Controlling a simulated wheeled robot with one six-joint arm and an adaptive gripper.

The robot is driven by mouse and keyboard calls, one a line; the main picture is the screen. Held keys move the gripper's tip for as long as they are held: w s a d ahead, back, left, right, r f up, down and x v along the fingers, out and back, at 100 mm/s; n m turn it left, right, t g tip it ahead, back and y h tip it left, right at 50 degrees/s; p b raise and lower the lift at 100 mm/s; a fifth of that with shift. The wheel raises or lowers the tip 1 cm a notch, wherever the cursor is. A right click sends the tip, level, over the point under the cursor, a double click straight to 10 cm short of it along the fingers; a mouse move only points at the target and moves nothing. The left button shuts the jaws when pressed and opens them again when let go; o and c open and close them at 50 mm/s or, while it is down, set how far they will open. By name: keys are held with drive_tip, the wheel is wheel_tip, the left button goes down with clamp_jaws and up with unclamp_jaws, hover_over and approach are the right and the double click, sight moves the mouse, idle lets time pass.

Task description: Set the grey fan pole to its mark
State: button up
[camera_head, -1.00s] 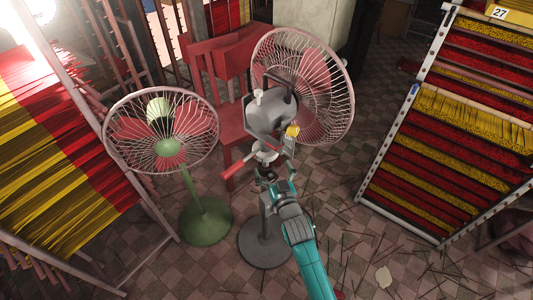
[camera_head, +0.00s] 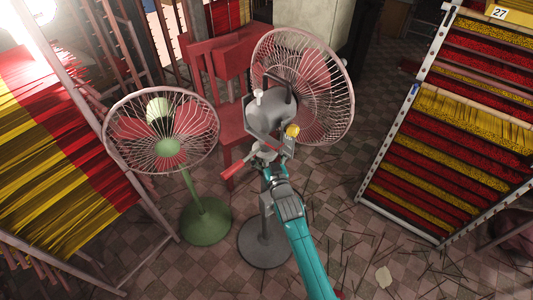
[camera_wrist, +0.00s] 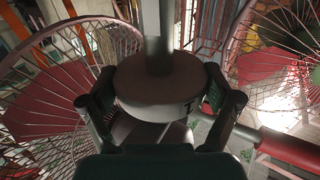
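The grey fan (camera_head: 268,112) stands upright on its grey pole, with its round base (camera_head: 264,246) on the floor. A dark grey round collar (camera_wrist: 160,85) with a partly visible dark letter-like mark encircles its pole (camera_wrist: 160,40) in the wrist view. My gripper (camera_head: 268,163) is at the pole just below the fan's motor. In the wrist view my gripper's (camera_wrist: 159,88) two finger pads sit against opposite sides of the collar. A red-ended lever (camera_head: 238,174) sticks out left of the gripper and shows at lower right in the wrist view (camera_wrist: 288,148). My arm hides much of the pole.
A green fan (camera_head: 165,150) stands close on the left. A red chair (camera_head: 232,130) is behind both fans. Incense racks stand at the left (camera_head: 60,150) and right (camera_head: 450,145). Loose sticks lie on the checkered floor at right, with some bare floor between.

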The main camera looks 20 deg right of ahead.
drive_tip(key=c, duration=0.7)
drive_tip(key=shift+o, duration=0.2)
wheel_tip(320, 180, up, 9)
drive_tip(key=shift+r, duration=0.15)
drive_tip(key=o, duration=1.4)
drive_tip(key=s, duration=1.2)
